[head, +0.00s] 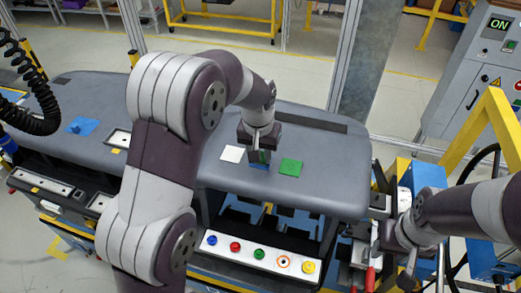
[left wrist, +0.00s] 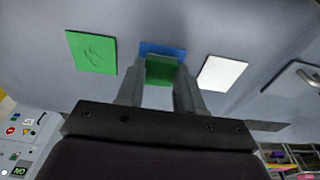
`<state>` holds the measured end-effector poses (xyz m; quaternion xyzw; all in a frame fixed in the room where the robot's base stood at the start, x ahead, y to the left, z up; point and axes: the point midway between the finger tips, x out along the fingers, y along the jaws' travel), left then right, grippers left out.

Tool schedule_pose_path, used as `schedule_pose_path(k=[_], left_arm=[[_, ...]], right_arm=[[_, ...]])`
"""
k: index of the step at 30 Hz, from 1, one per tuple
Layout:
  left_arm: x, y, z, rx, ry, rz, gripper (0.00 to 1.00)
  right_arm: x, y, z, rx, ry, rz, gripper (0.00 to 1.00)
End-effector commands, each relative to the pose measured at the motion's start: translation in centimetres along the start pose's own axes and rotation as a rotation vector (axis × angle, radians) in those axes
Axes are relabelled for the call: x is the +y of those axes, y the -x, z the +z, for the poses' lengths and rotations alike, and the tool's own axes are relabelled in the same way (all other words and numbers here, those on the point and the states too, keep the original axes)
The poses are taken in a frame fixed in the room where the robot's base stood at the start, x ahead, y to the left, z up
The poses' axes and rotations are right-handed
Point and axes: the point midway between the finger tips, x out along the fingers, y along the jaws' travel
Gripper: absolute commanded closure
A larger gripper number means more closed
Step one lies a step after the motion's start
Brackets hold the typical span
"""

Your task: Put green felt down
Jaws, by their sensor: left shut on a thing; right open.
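My left gripper (head: 261,157) is over the grey dashboard, shut on a small green felt (left wrist: 163,70). In the left wrist view this felt sits between the fingertips, in front of a blue felt (left wrist: 162,48) on the dashboard. I cannot tell whether the held felt touches the blue one. Another green felt (head: 291,168) lies flat to the right of the gripper in the head view; it also shows in the left wrist view (left wrist: 91,52). A white felt (head: 232,154) lies to the left. My right gripper (head: 378,240) is open beside the dashboard's right end.
The dashboard (head: 335,185) has bare room right of the green felt. Another blue piece (head: 82,125) lies at its left end. A panel of coloured buttons (head: 259,261) stands at the front. A control cabinet (head: 480,80) and yellow frame (head: 490,115) stand at right.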

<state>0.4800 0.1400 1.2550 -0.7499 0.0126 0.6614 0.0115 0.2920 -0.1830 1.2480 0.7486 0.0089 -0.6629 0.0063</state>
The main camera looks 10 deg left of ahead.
Motion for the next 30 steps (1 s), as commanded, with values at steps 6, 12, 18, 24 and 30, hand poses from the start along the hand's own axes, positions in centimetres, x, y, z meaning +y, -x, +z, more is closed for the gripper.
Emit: schedule_pose_path(k=[6, 12, 18, 24, 30], left_arm=[[0.0, -0.3, 0.0, 0.0, 0.0, 0.0, 0.5], [0.0, -0.3, 0.0, 0.0, 0.0, 0.0, 0.38], [0.0, 0.3, -0.1, 0.002, 0.0, 0.0, 0.38], [0.1, 4.8, -0.1, 0.007, 0.0, 0.001, 0.38], [0.0, 11.1, -0.1, -0.001, 0.0, 0.0, 0.38]], right_arm=[[0.0, -0.2, 0.0, 0.0, 0.0, 0.0, 0.51], [0.0, -0.2, 0.0, 0.0, 0.0, 0.0, 0.51], [0.0, -0.3, 0.0, 0.0, 0.0, 0.0, 0.51], [0.0, -2.0, 0.2, 0.0, 0.0, 0.0, 0.51], [0.0, 2.6, -0.3, 0.001, 0.0, 0.0, 0.51]])
